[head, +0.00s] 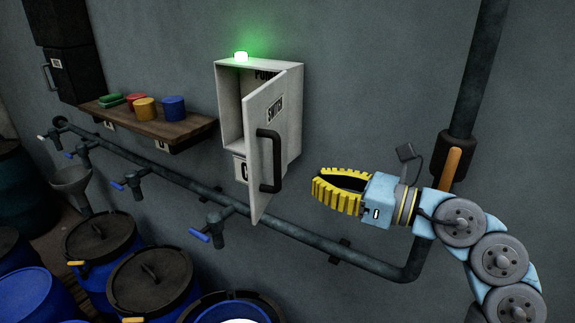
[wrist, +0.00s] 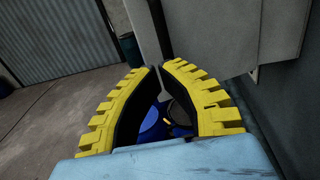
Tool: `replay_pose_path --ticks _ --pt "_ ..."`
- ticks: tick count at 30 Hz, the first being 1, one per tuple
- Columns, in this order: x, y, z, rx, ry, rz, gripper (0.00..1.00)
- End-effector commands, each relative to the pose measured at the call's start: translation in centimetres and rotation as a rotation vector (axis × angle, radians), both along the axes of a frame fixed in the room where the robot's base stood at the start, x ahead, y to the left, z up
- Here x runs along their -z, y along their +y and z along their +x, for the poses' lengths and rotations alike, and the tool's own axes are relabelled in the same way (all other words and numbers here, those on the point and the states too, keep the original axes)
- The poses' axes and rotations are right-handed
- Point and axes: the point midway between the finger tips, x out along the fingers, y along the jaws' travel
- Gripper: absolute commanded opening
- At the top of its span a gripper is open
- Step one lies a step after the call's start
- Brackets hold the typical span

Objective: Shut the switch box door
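The switch box (head: 229,105) is a pale grey cabinet on the wall in the head view. Its door (head: 283,150) is hinged on the right and stands part open, its free edge out from the box. The door has a SWITCH label and a black handle (head: 264,160) near the free edge. My gripper (head: 315,180) has yellow ribbed fingers and is to the right of the door, apart from it. In the wrist view its fingertips (wrist: 161,67) come together with nothing held. A pale panel beyond them seems to be the door (wrist: 143,30).
A green lamp (head: 241,56) glows on top of the box. A pipe (head: 300,234) with blue-handled taps runs along the wall below. A wooden shelf (head: 185,128) holds coloured pots at left. Blue barrels (head: 150,280) stand below. A vertical pipe (head: 475,75) is behind my arm.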

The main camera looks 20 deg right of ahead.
Motion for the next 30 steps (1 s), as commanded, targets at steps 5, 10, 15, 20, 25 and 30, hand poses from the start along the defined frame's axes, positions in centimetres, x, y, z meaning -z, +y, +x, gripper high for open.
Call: replay_pose_path --ticks 5,10,15,20,25,30 --pt "-0.3 2.2 2.4 -0.003 0.001 0.002 0.00" --pt "-0.2 3.6 4.1 -0.003 0.003 0.003 0.00" --pt "0.0 4.2 5.0 0.000 0.003 0.001 0.00" --pt "0.1 4.4 5.2 0.000 0.002 0.001 0.00" --pt "0.1 4.4 5.2 0.000 0.002 0.001 0.00" --pt "0.2 4.3 5.2 0.001 0.002 0.001 0.00"
